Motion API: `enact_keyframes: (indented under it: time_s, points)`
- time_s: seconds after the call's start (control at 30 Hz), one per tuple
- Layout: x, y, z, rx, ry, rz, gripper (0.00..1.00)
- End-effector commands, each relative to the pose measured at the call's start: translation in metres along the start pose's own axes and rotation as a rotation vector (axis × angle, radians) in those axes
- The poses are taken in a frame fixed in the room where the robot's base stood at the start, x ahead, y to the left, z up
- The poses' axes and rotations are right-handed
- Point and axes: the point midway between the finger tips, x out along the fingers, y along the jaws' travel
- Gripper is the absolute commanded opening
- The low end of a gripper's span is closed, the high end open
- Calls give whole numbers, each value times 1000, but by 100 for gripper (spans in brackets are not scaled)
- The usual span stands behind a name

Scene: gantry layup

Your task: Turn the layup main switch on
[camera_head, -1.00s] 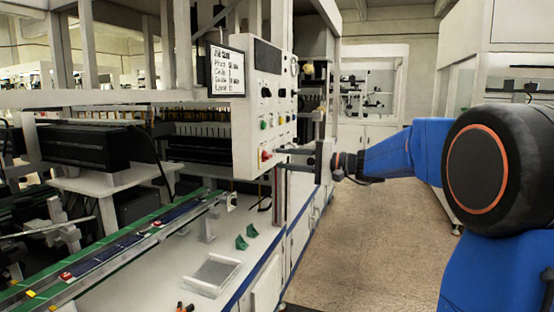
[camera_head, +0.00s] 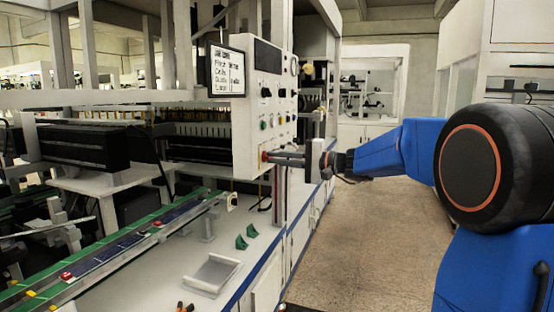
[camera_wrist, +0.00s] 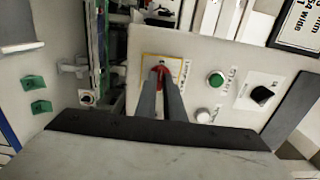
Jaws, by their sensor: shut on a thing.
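The main switch, a red knob on a yellow-edged plate, sits low on the white control panel (camera_head: 247,135). The red knob shows at the panel's lower corner in the head view (camera_head: 264,156) and between my fingertips in the wrist view (camera_wrist: 161,70). My gripper (camera_head: 272,157) reaches in from the right with its two long fingers nearly together. In the wrist view my gripper (camera_wrist: 162,82) is shut on the knob, and the fingers cover much of it. The knob's exact turn angle is hidden.
A green button (camera_wrist: 216,79), a white button (camera_wrist: 204,115) and a black rotary knob (camera_wrist: 262,95) sit close beside the switch. A text display (camera_head: 226,71) stands out from the panel. Below lies a white bench with green brackets (camera_head: 241,242). The aisle floor (camera_head: 350,240) is clear.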

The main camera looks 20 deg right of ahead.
Motion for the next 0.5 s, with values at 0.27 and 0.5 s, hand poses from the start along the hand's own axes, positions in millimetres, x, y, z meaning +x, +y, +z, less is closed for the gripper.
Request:
enact_keyframes:
  time_s: [0.27,0.5]
  points:
    - [0,1,0,80,0,1,0]
    - [0,1,0,258,0,1,0]
